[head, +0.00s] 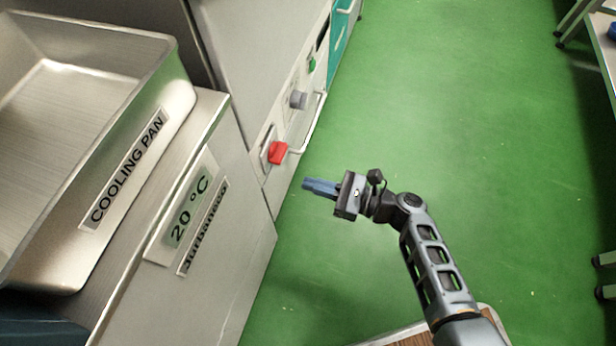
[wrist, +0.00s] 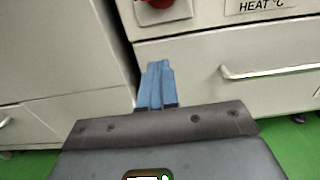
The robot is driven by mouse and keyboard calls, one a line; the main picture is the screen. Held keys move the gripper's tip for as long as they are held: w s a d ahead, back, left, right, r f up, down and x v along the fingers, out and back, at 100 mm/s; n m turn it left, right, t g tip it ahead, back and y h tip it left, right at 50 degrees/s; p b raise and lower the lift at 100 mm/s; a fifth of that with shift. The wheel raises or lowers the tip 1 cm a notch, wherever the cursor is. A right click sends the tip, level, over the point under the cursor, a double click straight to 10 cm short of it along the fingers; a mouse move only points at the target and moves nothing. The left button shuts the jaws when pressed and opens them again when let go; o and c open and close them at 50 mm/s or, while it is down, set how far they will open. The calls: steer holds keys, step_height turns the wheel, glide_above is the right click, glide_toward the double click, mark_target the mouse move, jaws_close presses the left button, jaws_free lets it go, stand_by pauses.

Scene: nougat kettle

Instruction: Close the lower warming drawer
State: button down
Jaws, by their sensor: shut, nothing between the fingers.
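The lower drawer front (wrist: 210,65) is a pale panel with a silver bar handle (wrist: 270,72), below the control panel in the wrist view. The handle (head: 312,125) also shows in the head view, standing out from the cabinet beneath the knobs. A thin seam runs along the drawer's top edge; I cannot tell how far the drawer stands out. My gripper (head: 306,184) has blue fingers, shut and empty, over the green floor, in front of the cabinet and nearer than the handle. In the wrist view its fingertips (wrist: 157,66) overlap the drawer's left edge, left of the handle; contact is unclear.
A red knob (head: 278,152), grey knob (head: 298,99) and green knob (head: 312,64) line the control panel. A metal cooling pan (head: 165,75) sits on the counter at left, above a neighbouring cabinet (head: 225,265). Green floor (head: 440,110) is open to the right.

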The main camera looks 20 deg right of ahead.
steer(key=p+v, duration=0.1)
steer(key=v, duration=0.7)
steer(key=shift+d+p, duration=0.15)
steer(key=shift+p, duration=0.25)
steer(key=shift+s, duration=0.15)
